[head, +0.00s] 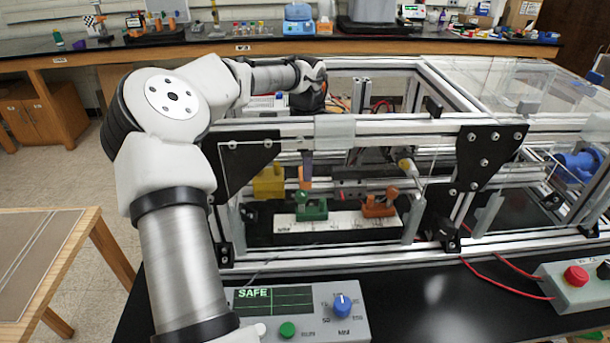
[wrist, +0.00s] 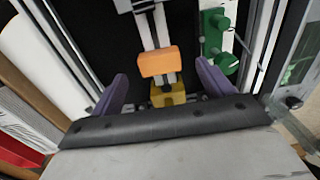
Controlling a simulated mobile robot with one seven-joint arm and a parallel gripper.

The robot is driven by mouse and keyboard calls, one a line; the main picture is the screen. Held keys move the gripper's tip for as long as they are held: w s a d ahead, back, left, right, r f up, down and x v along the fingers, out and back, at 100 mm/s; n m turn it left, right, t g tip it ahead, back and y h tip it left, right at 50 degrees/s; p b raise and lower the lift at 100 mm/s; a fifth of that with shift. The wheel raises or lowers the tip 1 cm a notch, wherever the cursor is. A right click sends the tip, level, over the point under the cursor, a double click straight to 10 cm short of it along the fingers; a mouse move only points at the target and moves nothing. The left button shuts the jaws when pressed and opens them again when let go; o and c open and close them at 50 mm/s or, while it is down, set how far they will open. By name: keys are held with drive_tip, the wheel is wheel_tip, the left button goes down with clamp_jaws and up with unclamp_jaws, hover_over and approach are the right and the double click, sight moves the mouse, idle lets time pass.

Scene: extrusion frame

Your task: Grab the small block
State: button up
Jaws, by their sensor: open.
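Two small blocks show in the wrist view. An orange block (wrist: 157,63) lies between my fingertips in the picture, and a yellow block (wrist: 168,95) is just below it, partly covered by my gripper's black edge. My gripper (wrist: 160,72) is open, with one purple finger on each side of the orange block. I see no finger touching it, and the depth between them is hard to judge. In the head view a purple finger (head: 307,167) hangs inside the frame, right of the yellow block (head: 269,183). The other finger is not clear there.
The aluminium extrusion frame (head: 350,262) surrounds the work area, with a crossbar in front. A green fixture (head: 311,207) and an orange fixture (head: 380,204) sit on a white bar (head: 345,222). A control box (head: 300,310) reading SAFE stands in front.

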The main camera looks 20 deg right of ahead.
drive_tip(key=shift+a+f+p, duration=0.1)
drive_tip(key=shift+f+p, duration=0.8)
drive_tip(key=shift+f, duration=1.25)
drive_tip(key=shift+c, duration=0.4)
drive_tip(key=c, duration=1)
